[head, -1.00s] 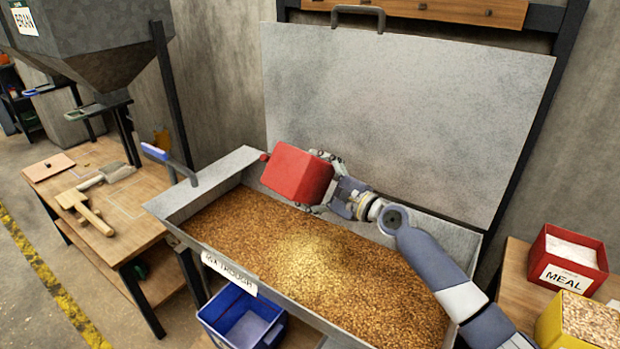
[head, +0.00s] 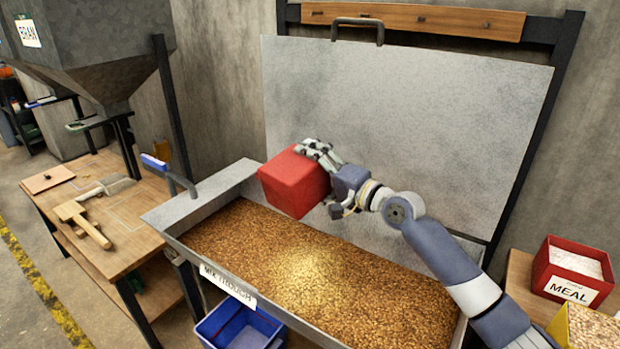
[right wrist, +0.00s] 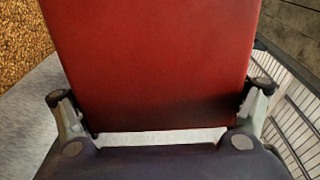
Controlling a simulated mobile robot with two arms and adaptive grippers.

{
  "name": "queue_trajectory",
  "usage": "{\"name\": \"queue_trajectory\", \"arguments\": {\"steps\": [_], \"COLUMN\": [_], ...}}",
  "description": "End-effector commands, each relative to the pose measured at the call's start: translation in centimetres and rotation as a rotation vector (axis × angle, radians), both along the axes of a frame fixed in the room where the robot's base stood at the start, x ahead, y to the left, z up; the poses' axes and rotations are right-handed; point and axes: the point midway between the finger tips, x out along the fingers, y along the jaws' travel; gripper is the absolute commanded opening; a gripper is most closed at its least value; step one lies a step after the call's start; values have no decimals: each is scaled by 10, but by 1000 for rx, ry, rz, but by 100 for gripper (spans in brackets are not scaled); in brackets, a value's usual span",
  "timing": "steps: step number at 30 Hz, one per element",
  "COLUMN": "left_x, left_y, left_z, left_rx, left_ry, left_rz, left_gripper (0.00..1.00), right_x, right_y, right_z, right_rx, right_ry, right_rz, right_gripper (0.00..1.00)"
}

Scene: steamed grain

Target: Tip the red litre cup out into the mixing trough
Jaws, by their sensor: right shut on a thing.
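The red litre cup (head: 293,183) is held tilted above the back left part of the mixing trough (head: 178,213). My right gripper (head: 322,165) is shut on it, and its fingers show at the cup's upper right side. In the right wrist view the red cup (right wrist: 150,60) fills the middle between the two fingers (right wrist: 160,115). The cup's mouth and inside are hidden. The trough holds brown grain (head: 250,240) with a paler yellowish patch (head: 315,265) in the middle. My left gripper is not in view.
The trough's raised metal lid (head: 400,120) stands behind the cup. A blue-handled lever (head: 155,162) rises at the trough's left end. A blue bin (head: 240,325) sits below the front. A red MEAL box (head: 570,270) and a yellow box (head: 590,325) stand at right. A mallet (head: 80,218) lies on the left bench.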

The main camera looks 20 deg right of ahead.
Motion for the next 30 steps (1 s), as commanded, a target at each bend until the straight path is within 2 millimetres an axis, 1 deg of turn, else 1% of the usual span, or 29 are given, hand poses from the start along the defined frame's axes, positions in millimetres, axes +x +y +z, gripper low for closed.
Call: {"name": "queue_trajectory", "arguments": {"steps": [1, 3, 6, 9, 14, 17, 18, 24, 27, 30], "left_x": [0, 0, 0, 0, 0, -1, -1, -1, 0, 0], "left_y": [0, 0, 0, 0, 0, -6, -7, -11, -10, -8], "left_z": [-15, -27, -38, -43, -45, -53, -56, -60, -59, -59], "left_rx": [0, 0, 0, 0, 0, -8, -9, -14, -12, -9], "left_ry": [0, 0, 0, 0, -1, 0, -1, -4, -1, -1], "left_rz": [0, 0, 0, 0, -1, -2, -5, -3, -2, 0], "left_gripper": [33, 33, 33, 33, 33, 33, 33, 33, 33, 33], "right_x": [0, 0, 0, 0, 0, 0, 0, 0, 0, 0], "right_y": [-1, 0, -1, -1, 0, -1, -1, -1, 0, 0], "right_z": [-4, -3, 1, 6, 8, 9, 10, 17, 19, 19], "right_rx": [-77, -212, -388, -506, -583, -698, -764, -1073, -1170, -1206], "right_ry": [-48, -123, -222, -286, -329, -394, -430, -602, -656, -677], "right_rz": [-1, 0, -2, -2, 0, -2, -2, -2, -2, -1], "right_gripper": [18, 18, 18, 18, 18, 18, 18, 18, 18, 18]}}
